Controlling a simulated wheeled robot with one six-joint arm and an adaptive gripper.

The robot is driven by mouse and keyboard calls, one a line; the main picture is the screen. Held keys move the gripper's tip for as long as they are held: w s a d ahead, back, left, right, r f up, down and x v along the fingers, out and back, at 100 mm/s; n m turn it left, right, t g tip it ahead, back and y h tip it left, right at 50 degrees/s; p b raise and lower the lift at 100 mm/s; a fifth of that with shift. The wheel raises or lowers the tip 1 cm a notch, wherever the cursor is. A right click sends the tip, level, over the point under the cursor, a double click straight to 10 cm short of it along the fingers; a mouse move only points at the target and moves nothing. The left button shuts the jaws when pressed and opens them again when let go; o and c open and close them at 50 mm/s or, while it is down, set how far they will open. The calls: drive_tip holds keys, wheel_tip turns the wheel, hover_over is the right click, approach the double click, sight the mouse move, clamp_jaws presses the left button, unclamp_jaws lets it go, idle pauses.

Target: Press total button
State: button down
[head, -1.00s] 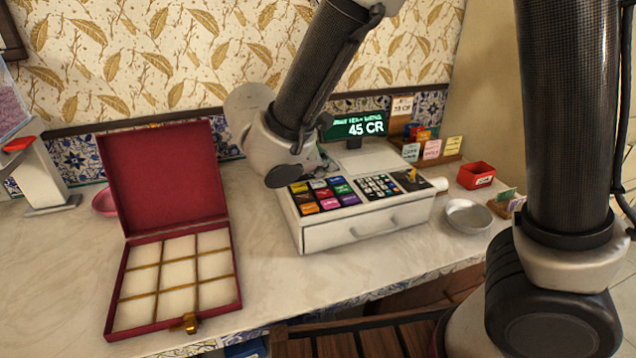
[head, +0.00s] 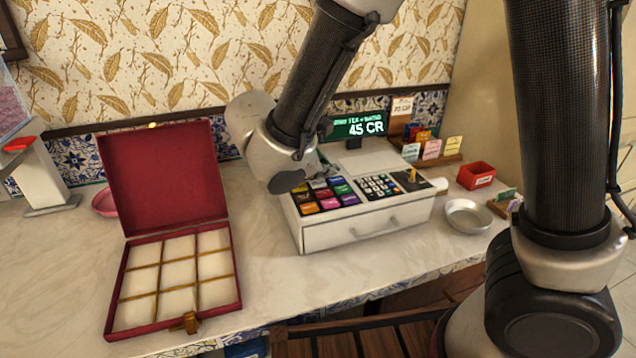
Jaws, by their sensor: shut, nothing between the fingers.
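A white cash register (head: 345,232) stands on the counter with a drawer and handle at its front. Its top has a block of coloured keys (head: 322,197) at the left, a dark number keypad (head: 379,186) and a dark panel at the right with a small yellow piece (head: 411,175). I cannot tell which key is the total button; labels are too small. The green display (head: 360,126) reads 45 CR. My gripper (head: 290,183) is shut and empty, low at the register's back left corner, by the coloured keys. My wrist partly hides it, and contact cannot be told.
An open red box (head: 222,268) with a gridded cream inside stands on the left. A metal dish (head: 468,216), a small red bin (head: 475,176) and coloured cards (head: 432,149) are right of the register. Bare marble counter (head: 268,250) lies between box and register.

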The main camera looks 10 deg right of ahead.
sight(322, 184)
drive_tip(key=shift+f, duration=0.2)
drive_tip(key=shift+r, duration=0.1)
idle(0.4)
drive_tip(key=shift+r, duration=0.7)
drive_tip(key=shift+r, duration=2.5)
